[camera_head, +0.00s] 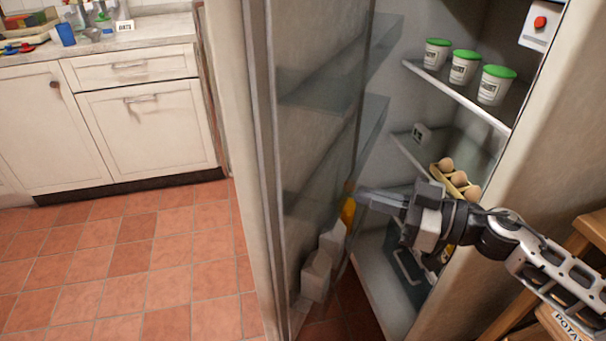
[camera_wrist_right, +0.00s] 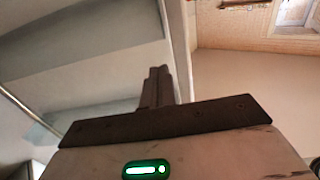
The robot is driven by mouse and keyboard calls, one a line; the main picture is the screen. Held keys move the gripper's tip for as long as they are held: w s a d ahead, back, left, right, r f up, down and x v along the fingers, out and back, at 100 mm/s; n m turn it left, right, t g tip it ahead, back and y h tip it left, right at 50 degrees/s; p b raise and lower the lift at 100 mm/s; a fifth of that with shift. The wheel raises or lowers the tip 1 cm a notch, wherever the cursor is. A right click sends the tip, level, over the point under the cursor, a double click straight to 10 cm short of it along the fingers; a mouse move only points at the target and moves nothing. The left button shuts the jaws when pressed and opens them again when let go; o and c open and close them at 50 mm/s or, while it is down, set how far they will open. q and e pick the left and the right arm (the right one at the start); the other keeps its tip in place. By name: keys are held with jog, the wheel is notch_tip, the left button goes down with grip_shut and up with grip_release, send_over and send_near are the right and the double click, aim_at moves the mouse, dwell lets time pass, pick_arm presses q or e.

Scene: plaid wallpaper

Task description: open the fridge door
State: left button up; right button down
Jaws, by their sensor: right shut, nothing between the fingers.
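The fridge door (camera_head: 258,120) stands partly open, with its inner side and clear door shelves (camera_head: 325,85) facing right in the head view. The fridge interior (camera_head: 408,115) is exposed to the right of it. The right gripper's fingers (camera_wrist_right: 157,85) are together and empty in the right wrist view. My left gripper is in neither view.
Several green-lidded cups (camera_head: 464,67) stand on an upper fridge shelf; eggs (camera_head: 459,180) sit lower, close to my right wrist. A wooden stand (camera_head: 590,230) is at right. Tiled floor (camera_head: 140,265) left of the door is clear, before cabinets (camera_head: 150,125).

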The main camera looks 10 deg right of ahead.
aim_at(286, 172)
jog(key=x, duration=1.2)
jog(key=shift+w+a+p, duration=0.1)
jog(key=shift+p, duration=0.3)
